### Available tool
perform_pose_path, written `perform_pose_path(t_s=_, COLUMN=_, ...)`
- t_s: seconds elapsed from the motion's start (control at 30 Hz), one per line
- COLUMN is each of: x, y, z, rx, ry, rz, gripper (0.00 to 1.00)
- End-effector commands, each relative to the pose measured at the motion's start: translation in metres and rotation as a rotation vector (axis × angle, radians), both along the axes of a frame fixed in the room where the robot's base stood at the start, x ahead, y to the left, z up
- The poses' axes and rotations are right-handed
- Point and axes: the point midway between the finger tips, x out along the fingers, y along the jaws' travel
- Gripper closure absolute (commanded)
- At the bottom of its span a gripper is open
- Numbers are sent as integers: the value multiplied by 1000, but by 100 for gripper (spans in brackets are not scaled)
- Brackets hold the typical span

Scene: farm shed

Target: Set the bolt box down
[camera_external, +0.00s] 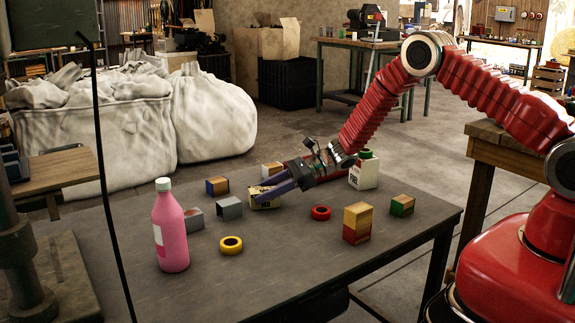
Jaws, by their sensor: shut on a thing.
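My gripper (268,188) reaches in from the right, low over the middle of the grey table. Its blue-purple fingers are shut on a small cream-yellow box with dark marks (264,202), which I take to be the bolt box. The fingers hide part of the box. It is at or just above the table top; I cannot tell whether it touches.
Near it are a grey block (230,208), a blue-and-tan box (217,186), a red ring (320,212) and a yellow ring (231,245). A pink bottle (171,232), white jug (365,173), yellow-red stack (357,224) and green box (402,205) stand farther out.

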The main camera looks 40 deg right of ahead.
Motion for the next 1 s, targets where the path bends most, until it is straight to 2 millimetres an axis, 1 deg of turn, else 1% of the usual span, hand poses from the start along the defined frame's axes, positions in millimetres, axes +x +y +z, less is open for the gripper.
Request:
perform_pose_path(t_s=0.07, x=0, y=0, z=-1, rx=1, ry=0, rz=0, gripper=89)
perform_pose_path(t_s=0.1, x=0, y=0, z=-2, rx=0, ry=0, rz=0, gripper=56)
perform_pose_path(t_s=0.33, x=0, y=0, z=-1, rx=0, ry=0, rz=0, gripper=40)
perform_pose_path(t_s=0.37, x=0, y=0, z=-1, rx=0, ry=0, rz=0, gripper=38)
perform_pose_path(t_s=0.67, x=0, y=0, z=1, rx=0, ry=0, rz=0, gripper=38)
perform_pose_path(t_s=0.73, x=-1, y=-3, z=2, rx=0, ry=0, rz=-1, gripper=38)
perform_pose_path(t_s=0.87, x=-5, y=-15, z=7, rx=0, ry=0, rz=-2, gripper=38)
perform_pose_path(t_s=1.0, x=-12, y=-34, z=16, rx=0, ry=-1, rz=-4, gripper=38)
